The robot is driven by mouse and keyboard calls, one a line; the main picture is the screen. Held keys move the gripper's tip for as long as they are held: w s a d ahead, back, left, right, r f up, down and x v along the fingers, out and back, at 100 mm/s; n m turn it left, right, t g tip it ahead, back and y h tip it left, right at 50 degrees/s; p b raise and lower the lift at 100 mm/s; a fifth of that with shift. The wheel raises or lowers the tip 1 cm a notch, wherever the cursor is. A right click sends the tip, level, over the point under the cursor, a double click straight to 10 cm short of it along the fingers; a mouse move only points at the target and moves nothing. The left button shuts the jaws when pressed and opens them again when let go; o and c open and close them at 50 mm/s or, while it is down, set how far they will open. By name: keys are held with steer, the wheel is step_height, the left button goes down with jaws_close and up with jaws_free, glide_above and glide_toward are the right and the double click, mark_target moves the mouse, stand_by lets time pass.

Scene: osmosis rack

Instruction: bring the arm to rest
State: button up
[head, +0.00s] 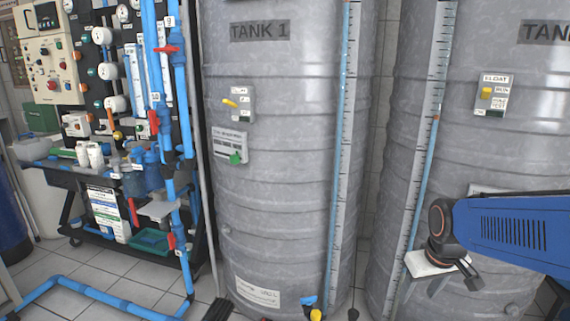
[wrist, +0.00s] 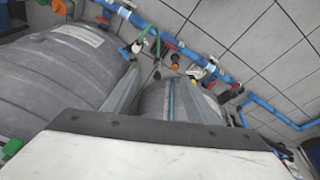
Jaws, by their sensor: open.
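My arm reaches in from the right edge in the head view, with a blue link and a dark wrist joint. My gripper (head: 456,274) hangs below that joint, in front of the right-hand tank (head: 402,170), and is small and partly hidden there. In the wrist view my gripper (wrist: 162,82) shows two grey fingers spread apart beyond a white and black body. Whether the gripper touches the tank cannot be told.
Tank 1 (head: 275,175) stands in the middle. A panel with blue pipes and red valves (head: 170,130) and a cart with bottles (head: 95,180) stand at the left. A blue floor pipe (head: 95,292) runs along the tiles (head: 95,265). Tiled floor is open at the lower left.

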steer(key=s+a+r+t, duration=0.1)
steer(key=s+a+r, duration=0.1)
steer(key=s, duration=0.5)
steer(key=s+a+r+m, duration=0.1)
steer(key=s+r, duration=0.1)
steer(key=s, duration=0.5)
steer(key=shift+a+r+t, duration=0.25)
steer(key=shift+a+t, duration=0.15)
